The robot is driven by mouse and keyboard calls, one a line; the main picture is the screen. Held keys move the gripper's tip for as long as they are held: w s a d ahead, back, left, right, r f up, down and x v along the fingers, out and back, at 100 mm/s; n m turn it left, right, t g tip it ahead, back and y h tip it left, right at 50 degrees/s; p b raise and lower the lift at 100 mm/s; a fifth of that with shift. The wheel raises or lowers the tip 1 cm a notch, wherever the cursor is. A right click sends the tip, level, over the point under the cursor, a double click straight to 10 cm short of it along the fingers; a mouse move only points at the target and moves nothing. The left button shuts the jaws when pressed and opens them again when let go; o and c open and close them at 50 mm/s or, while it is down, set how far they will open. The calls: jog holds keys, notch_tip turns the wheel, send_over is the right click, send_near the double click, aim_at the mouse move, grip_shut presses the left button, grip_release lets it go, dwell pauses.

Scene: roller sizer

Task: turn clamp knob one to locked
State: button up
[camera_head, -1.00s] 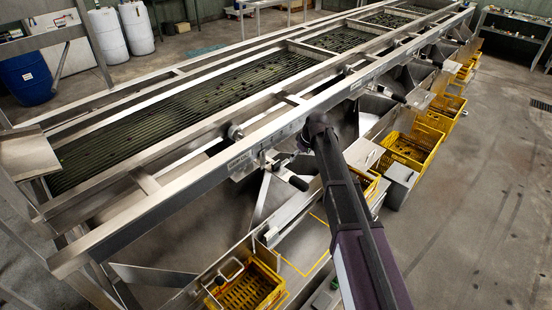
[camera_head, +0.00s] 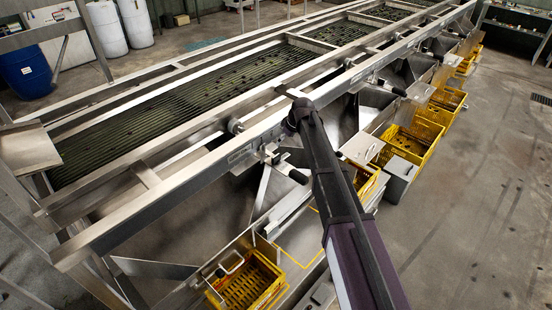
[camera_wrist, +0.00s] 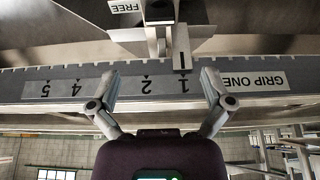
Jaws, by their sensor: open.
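In the wrist view a grey scale strip (camera_wrist: 60,88) shows upside-down numbers and the words GRIP ONE. A metal slider (camera_wrist: 181,52) with a dark index line stands at number 1. A plate marked FREE (camera_wrist: 126,6) is at the top edge. I cannot clearly make out the clamp knob there. In the head view a lever with a black grip (camera_head: 298,177) sticks out below the rail by the scale. My gripper (camera_wrist: 158,84) is open and empty, its two fingers apart in front of the strip, with the slider between and beyond them.
The long steel rail (camera_head: 190,180) of the sizer runs beside my arm. Yellow crates (camera_head: 250,284) stand below along its side. Steel chutes lie under the rail. The concrete floor (camera_head: 480,220) at right is clear.

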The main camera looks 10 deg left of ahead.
aim_at(276, 156)
jog(key=shift+b+x, duration=5.8)
jog(key=shift+x, duration=0.7)
jog(key=shift+s, duration=0.1)
jog(key=c, duration=1.1)
